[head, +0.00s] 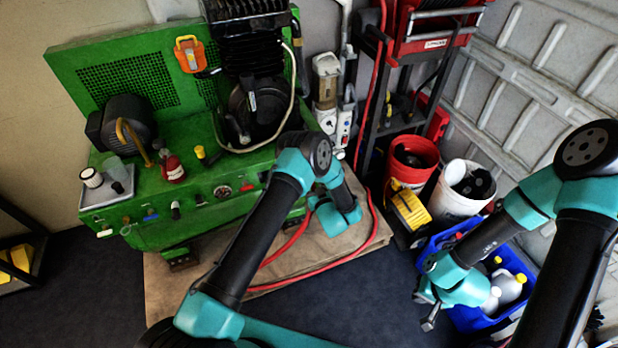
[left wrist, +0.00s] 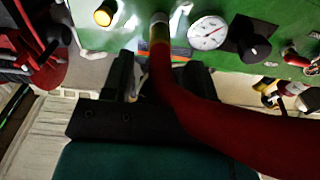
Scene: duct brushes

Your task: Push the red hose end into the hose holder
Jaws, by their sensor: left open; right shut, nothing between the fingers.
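The red hose (head: 300,277) runs over the brown mat and up toward the green machine in the head view. In the left wrist view the dark red hose (left wrist: 215,115) curves in from the right and rises to its end, with a yellow-brown band (left wrist: 160,58). My right gripper (head: 429,320) is shut and empty, beside the blue crate.
The green machine (head: 150,235) carries knobs and a gauge (left wrist: 208,33) near the hose end. A blue crate (head: 462,317) with bottles, a red bucket (head: 412,150) and a white bucket (head: 452,200) stand at right. The dark floor (head: 360,305) in front is clear.

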